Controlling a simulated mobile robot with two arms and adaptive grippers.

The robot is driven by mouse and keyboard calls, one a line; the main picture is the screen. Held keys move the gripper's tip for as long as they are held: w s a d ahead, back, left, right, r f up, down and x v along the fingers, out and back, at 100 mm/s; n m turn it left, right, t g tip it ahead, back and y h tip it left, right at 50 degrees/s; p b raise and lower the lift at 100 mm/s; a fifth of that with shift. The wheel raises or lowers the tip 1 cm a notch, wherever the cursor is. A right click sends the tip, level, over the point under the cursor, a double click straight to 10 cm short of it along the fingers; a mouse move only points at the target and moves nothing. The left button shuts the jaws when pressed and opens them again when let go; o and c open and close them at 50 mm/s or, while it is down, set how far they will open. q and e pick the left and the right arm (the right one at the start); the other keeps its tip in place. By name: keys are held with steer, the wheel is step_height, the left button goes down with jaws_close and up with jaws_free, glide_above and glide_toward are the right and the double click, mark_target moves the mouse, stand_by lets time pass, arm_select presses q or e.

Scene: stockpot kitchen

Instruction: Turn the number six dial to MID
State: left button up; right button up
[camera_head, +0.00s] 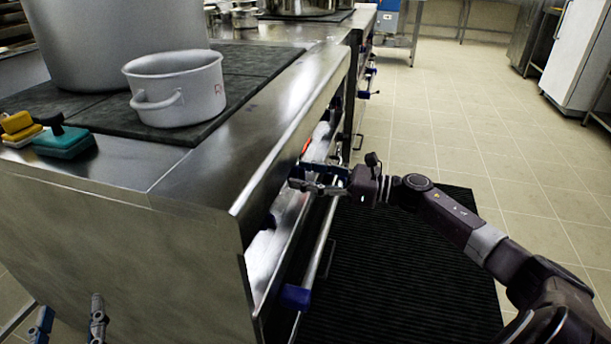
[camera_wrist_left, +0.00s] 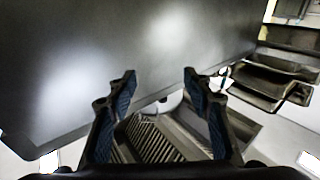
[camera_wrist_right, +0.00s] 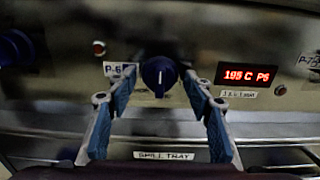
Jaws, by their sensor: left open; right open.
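The number six dial (camera_wrist_right: 159,76) is a dark blue round knob on the stove's front panel in the right wrist view. A label (camera_wrist_right: 119,70) starting "P-6" is at its left. A short pale mark stands near upright on the knob; I cannot read a MID marking. My right gripper (camera_wrist_right: 160,98) is open, its fingers on either side of the knob and a little below it in the picture; contact is unclear. In the head view my right gripper (camera_head: 318,180) is at the stove front. My left gripper (camera_head: 70,322) is open and empty at the lower left.
A red display (camera_wrist_right: 247,75) reads "195 C P6". Another knob (camera_wrist_right: 14,47) is at the left. A spill tray label (camera_wrist_right: 164,156) is below. A black mat (camera_head: 400,270) covers the floor.

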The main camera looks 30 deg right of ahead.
steer(key=shift+c, duration=0.6)
steer(key=c, duration=1)
steer(key=shift+c, duration=0.2)
